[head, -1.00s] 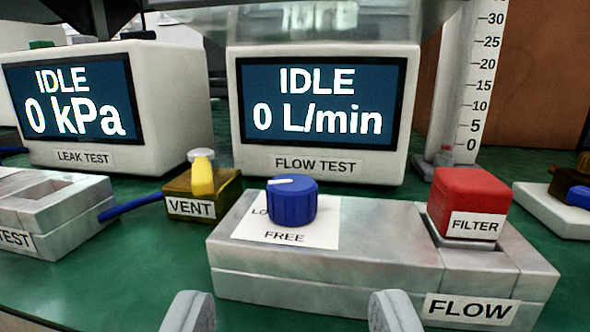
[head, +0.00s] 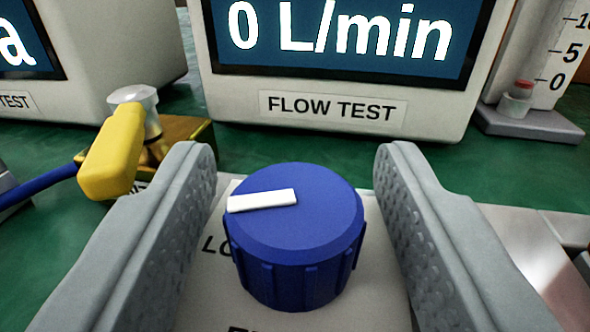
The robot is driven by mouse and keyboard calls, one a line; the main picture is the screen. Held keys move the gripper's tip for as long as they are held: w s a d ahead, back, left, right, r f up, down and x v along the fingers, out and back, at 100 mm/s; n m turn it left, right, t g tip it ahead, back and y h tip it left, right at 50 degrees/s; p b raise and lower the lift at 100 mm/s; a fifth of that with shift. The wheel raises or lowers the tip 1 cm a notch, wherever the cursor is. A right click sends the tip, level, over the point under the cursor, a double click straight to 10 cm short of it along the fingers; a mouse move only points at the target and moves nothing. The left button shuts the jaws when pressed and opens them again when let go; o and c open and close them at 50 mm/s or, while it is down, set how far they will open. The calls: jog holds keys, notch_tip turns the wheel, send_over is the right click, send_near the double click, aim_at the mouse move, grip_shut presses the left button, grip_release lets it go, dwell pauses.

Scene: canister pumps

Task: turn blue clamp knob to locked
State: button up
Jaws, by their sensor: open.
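The blue clamp knob (head: 292,240) stands on a white label plate (head: 375,285) in the middle of the head view. It is round with ribbed sides. A white pointer bar on its top points left and slightly toward me. The plate's lettering is partly hidden by the knob; only "LO" shows to its left. My gripper (head: 290,165) is open, with one grey finger on each side of the knob.
A yellow vent lever (head: 113,155) on a brass block stands just left of my left finger. The flow test display (head: 340,75) reads 0 L/min behind the knob. A scale column (head: 530,75) stands at the back right. Green bench surface lies between them.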

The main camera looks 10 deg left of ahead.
jog(key=c, duration=0.9)
jog(key=shift+c, duration=0.2)
jog(key=shift+m+h, duration=0.3)
jog(key=shift+h, duration=0.2)
jog(key=shift+a+r+m+h, duration=0.1)
jog(key=shift+m+h, duration=0.9)
jog(key=shift+h, duration=0.5)
jog(key=shift+m+h, duration=0.9)
jog(key=shift+h, duration=0.5)
jog(key=o, duration=0.9)
